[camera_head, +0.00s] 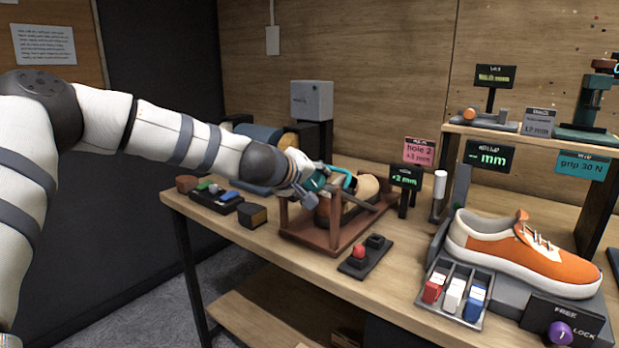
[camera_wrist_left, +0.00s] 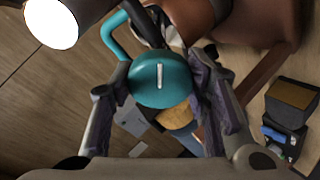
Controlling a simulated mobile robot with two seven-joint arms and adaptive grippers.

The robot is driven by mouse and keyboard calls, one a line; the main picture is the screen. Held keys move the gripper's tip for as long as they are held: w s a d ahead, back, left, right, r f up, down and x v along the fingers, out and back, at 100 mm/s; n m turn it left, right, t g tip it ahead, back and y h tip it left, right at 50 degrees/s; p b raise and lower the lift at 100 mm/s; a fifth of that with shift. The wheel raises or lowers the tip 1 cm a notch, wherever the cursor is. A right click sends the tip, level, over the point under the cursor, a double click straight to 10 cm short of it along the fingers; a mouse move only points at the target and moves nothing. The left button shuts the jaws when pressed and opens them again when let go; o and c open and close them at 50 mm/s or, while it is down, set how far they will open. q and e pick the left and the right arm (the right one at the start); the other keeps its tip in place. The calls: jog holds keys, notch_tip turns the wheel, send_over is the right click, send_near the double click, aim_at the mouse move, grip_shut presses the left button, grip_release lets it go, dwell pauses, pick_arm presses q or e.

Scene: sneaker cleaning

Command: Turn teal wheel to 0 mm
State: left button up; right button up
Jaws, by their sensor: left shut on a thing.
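The teal wheel (camera_wrist_left: 150,88) fills the middle of the left wrist view, with a white line on its face standing nearly upright. My left gripper (camera_wrist_left: 160,92) has its fingers on either side of the wheel and is shut on it. In the head view the left gripper (camera_head: 308,188) reaches the wheel (camera_head: 316,181) at the left side of a brown wooden frame (camera_head: 322,237); the hand partly hides the wheel. A small dark display (camera_head: 405,177) beside the frame reads about +2 mm in green. My right gripper is not in view.
A pink card (camera_head: 419,150) reads "hole 2 +3 mm". A block with a red button (camera_head: 359,251) stands in front of the frame. An orange sneaker (camera_head: 525,252) and a tray of small bottles (camera_head: 474,318) are at the right. A dark block (camera_head: 252,216) lies left of the frame.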

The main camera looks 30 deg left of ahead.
pick_arm(q)
jog(key=n+g, duration=0.1)
jog(key=n, duration=0.5)
jog(key=shift+f+n, duration=0.1)
jog(key=shift+n, duration=0.2)
jog(key=n+g, duration=0.1)
jog(key=n, duration=1.1)
jog(key=shift+g+h, duration=0.4)
jog(key=n, duration=0.4)
jog(key=shift+n+h, duration=0.3)
jog(key=shift+h, duration=0.1)
jog(key=o, duration=1.2)
